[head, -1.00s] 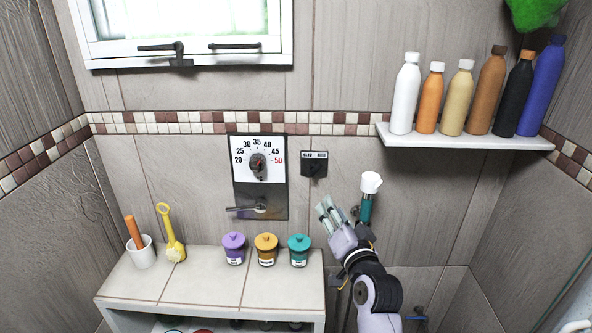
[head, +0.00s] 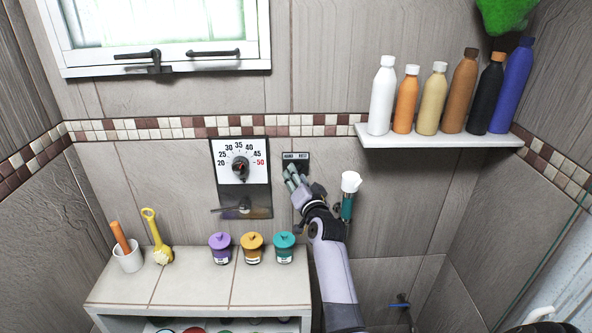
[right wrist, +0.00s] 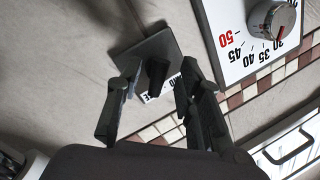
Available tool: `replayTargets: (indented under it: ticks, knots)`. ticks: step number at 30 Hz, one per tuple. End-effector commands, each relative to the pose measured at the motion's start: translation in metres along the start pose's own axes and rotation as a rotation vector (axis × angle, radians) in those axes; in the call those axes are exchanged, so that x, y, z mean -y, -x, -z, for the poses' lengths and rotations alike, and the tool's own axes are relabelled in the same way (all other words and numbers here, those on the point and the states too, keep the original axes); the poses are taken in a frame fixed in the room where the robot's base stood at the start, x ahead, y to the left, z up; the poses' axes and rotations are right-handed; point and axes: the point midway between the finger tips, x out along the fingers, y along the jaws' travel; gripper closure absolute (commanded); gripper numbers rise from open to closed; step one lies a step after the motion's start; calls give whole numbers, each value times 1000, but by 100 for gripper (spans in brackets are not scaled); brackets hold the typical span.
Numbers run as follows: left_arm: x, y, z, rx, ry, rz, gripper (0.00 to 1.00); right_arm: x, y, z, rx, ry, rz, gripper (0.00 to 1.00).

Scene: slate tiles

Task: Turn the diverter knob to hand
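The diverter is a small dark plate (head: 296,156) on the tiled wall, with a label strip along its top. Its black knob (right wrist: 157,76) shows in the right wrist view, standing out from the plate. My right gripper (head: 292,174) reaches up to the plate and covers its lower part in the head view. In the right wrist view the right gripper (right wrist: 159,76) is open, with one finger on each side of the knob and gaps visible between. Contact cannot be made out. My left gripper is out of view.
A temperature dial panel (head: 226,190) with a lower lever is just left of the diverter. A hand shower (head: 347,205) hangs right of my arm. A bottle shelf (head: 440,141) is above right. Lidded jars (head: 252,250) stand on the bench below.

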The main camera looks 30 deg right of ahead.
Motion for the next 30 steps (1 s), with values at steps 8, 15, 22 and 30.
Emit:
replayTargets:
  ticks: [8, 15, 22, 30]
  knots:
    - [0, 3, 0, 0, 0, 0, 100, 0, -14, 0, 0, 0, 0, 66]
    - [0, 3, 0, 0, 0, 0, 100, 0, -14, 0, 0, 1, 0, 66]
    - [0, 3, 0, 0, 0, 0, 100, 0, -14, 0, 0, 0, 0, 81]
    - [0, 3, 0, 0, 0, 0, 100, 1, -14, 0, -1, 0, 1, 99]
